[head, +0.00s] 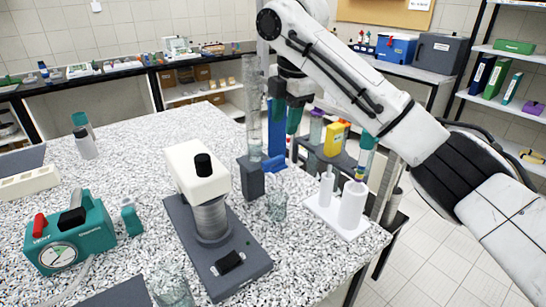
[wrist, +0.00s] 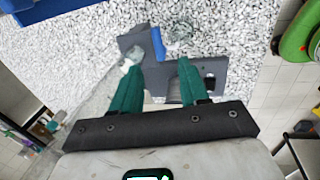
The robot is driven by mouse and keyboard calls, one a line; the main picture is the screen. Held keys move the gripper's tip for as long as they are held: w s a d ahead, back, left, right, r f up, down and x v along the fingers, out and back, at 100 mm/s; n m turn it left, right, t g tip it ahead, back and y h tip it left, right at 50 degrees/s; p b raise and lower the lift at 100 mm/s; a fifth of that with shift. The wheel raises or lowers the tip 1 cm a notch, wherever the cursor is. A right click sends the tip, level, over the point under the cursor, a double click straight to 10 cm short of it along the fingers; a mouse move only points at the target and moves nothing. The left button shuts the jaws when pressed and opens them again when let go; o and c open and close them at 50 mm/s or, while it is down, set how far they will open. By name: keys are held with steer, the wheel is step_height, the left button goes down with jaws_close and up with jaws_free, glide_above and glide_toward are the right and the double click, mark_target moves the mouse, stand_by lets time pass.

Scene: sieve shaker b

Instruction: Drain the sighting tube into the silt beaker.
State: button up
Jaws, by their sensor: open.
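The sighting tube, a tall clear cylinder (head: 253,112), stands upright at a dark grey block (head: 250,178) on the speckled bench. A blue part (head: 276,135) rises beside it. My gripper (head: 286,124) is open, its green fingers pointing down just right of the tube. A clear beaker (head: 277,206) stands right of the block; a clear glass also shows in the wrist view (wrist: 180,34). Which glass is the silt beaker is unclear.
A sieve shaker (head: 211,215) with white head and grey base stands left of the beaker. Another clear glass (head: 171,288) is at the front. A white stand with cylinders (head: 346,210) is at right, a teal gauge box (head: 70,237) at left.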

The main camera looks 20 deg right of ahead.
mark_target(278, 157)
steer(key=w+f, duration=0.1)
steer(key=f, duration=0.6)
steer(key=w+f+p, duration=0.1)
steer(key=f, duration=0.3)
steer(key=shift+w+a, duration=0.3)
steer(key=shift+w, duration=0.05)
steer(key=shift+c, duration=0.2)
steer(key=shift+r, duration=0.1)
jaws_close()
